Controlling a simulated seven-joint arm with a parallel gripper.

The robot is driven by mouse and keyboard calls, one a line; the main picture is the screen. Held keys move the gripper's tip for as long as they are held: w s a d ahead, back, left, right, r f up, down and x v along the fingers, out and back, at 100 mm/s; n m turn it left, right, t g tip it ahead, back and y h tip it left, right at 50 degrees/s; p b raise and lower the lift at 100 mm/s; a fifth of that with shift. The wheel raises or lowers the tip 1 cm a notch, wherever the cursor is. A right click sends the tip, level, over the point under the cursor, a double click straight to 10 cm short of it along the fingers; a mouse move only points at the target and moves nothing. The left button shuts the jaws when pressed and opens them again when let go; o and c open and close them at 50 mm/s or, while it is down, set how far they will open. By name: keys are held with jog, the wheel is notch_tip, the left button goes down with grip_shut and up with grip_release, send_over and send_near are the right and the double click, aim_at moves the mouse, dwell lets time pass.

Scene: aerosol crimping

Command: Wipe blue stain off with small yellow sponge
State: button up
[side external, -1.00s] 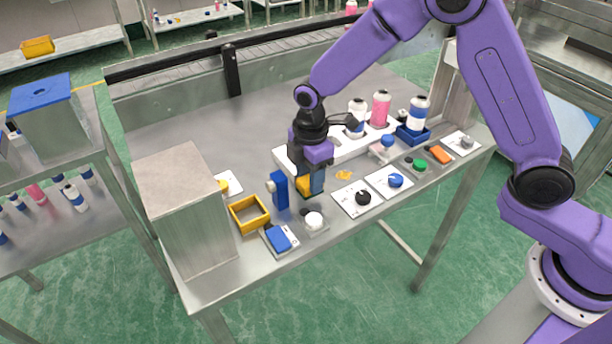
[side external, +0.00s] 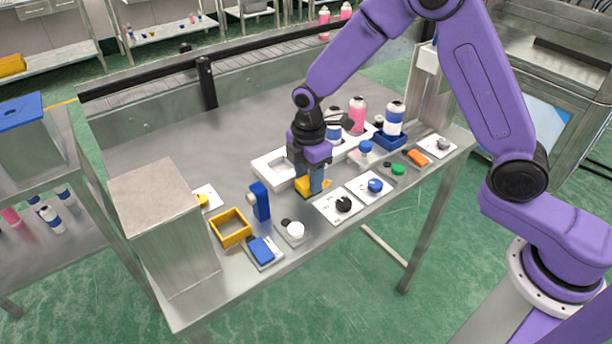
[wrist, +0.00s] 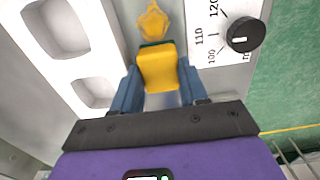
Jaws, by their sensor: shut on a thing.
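My gripper (side external: 308,178) points down over the table and is shut on a small yellow sponge (side external: 303,189). In the wrist view the sponge (wrist: 157,70) sits between the two blue fingers, with a dark green layer along its far edge. A yellow-orange stain (wrist: 153,21) lies on the grey table just beyond the sponge. The stain (side external: 327,183) shows just right of the sponge in the side view. The sponge is at or very near the table surface; I cannot tell whether it touches. I cannot make out a blue stain in these frames.
A white holder (side external: 269,170) with bottles stands behind my gripper. A white dial plate with a black knob (side external: 343,204) lies close at right. A blue upright block (side external: 260,202), a yellow open box (side external: 230,228) and a blue button (side external: 261,249) are at left. Free table lies behind.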

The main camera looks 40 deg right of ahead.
jog(key=shift+s+a+f, duration=0.1)
jog(key=shift+a+f, duration=0.05)
jog(key=shift+a, duration=0.65)
jog(key=shift+a+f, duration=0.1)
jog(key=shift+a, duration=0.65)
jog(key=shift+c, duration=0.4)
jog(key=shift+a, duration=0.3)
jog(key=shift+c, duration=0.5)
jog(key=shift+a, duration=1.5)
jog(key=shift+r, duration=0.1)
jog(key=shift+d+r, duration=0.1)
jog(key=shift+d+r, duration=0.1)
jog(key=shift+r, duration=2.85)
jog(key=shift+r, duration=0.1)
